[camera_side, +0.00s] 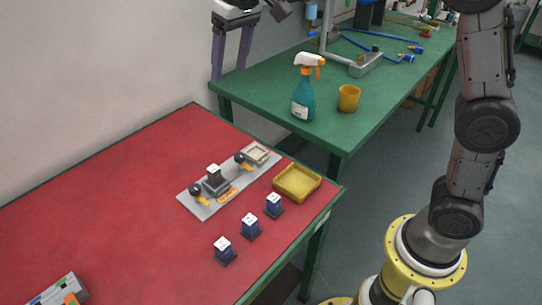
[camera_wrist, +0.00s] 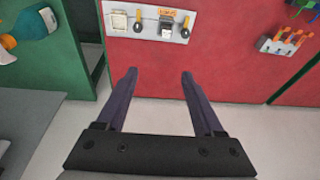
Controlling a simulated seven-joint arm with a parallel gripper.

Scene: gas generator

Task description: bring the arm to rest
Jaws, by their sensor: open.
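My gripper (camera_side: 228,74) hangs in the upper left of the side view, fingers pointing down, high and clear of the tables. It is open, and nothing is between its two purple fingers, as the wrist view also shows (camera_wrist: 159,72). The grey plate (camera_side: 202,209) lies on the red table (camera_side: 110,210), with a grey block, two black-knobbed yellow pieces and a pale square frame on it. In the wrist view the plate (camera_wrist: 146,32) is at the top, beyond my fingertips and apart from them.
A yellow tray (camera_side: 298,183) and several blue blocks (camera_side: 250,227) stand near the red table's right edge. A spray bottle (camera_side: 303,95) and a yellow cup (camera_side: 348,98) stand on the green table (camera_side: 260,92). A small grey rack (camera_side: 62,292) is at lower left.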

